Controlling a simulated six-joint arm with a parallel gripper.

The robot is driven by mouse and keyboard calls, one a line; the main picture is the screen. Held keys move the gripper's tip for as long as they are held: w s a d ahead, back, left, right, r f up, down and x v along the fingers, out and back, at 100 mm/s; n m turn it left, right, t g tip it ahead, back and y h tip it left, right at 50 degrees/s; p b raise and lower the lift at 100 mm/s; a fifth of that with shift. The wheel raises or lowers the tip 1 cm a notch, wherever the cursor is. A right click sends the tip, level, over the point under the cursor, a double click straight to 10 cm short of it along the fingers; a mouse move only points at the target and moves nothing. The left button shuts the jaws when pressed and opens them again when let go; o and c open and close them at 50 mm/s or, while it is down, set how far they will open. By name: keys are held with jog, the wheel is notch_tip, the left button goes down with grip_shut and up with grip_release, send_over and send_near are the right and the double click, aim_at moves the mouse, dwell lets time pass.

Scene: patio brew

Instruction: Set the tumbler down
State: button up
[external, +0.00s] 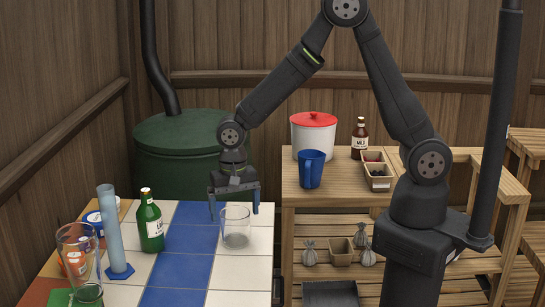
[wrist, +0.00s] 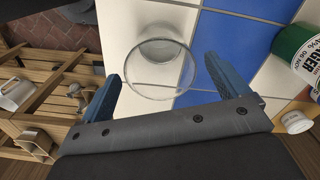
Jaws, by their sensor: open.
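The tumbler is a clear glass (external: 236,229) standing upright on the white and blue tiled table top (external: 190,213). In the wrist view the tumbler (wrist: 160,62) stands on white tiles, just beyond my fingertips. My gripper (external: 235,208) is open, with one blue finger at each side. It is above and behind the tumbler in the external view. In the wrist view the fingers (wrist: 163,72) are spread wider than the glass, and a gap shows on both sides of it. Nothing is held.
A green bottle (external: 149,220), a blue cylinder on a base (external: 115,235) and a tall glass (external: 78,262) stand left on the table. A wooden shelf bench (external: 335,197) at right bears a blue jug (external: 311,169) and a red-lidded pot (external: 314,134). Tiles around the tumbler are clear.

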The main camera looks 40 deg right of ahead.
notch_tip(320, 180, up, 8)
jog(key=shift+f, duration=0.15)
dwell(0.4)
jog(key=shift+f, duration=4.6)
jog(key=shift+f, duration=0.15)
